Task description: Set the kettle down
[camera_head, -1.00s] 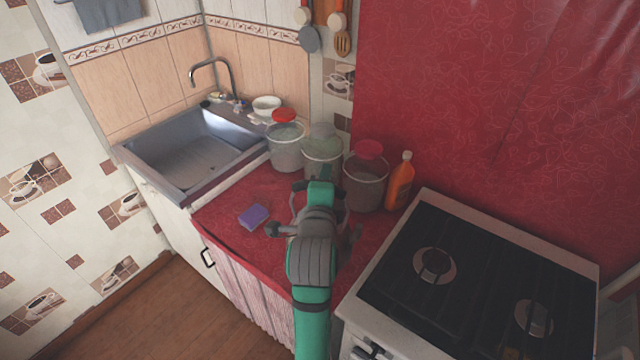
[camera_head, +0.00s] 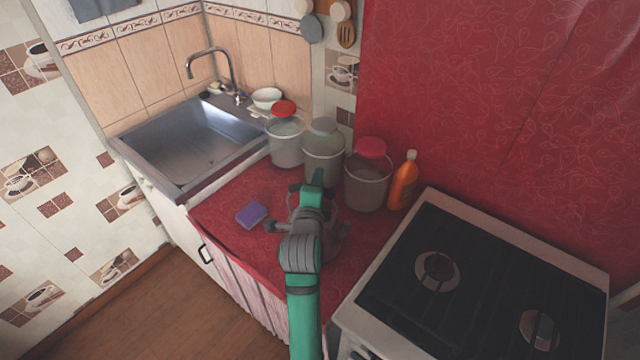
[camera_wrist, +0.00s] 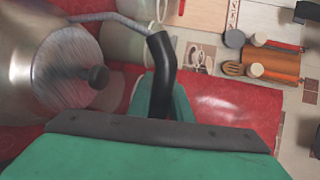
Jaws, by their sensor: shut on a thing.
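The kettle is a shiny metal pot with a round brushed lid (camera_wrist: 70,65), a dark lid knob (camera_wrist: 97,77) and a black grip (camera_wrist: 161,60) on a metal handle. It fills the left of the wrist view. My gripper (camera_wrist: 165,102) is shut on the black grip. In the head view my gripper (camera_head: 312,198) is over the red counter (camera_head: 235,190), in front of the jars. My own arm hides most or all of the kettle there. I cannot tell whether its base touches the counter.
A purple sponge (camera_head: 251,214) lies left of my gripper. Behind stand a red-lidded jar (camera_head: 287,145), a grey-lidded jar (camera_head: 323,160), another red-lidded jar (camera_head: 367,185) and an orange bottle (camera_head: 403,182). The stove (camera_head: 470,280) is right, the sink (camera_head: 185,150) left.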

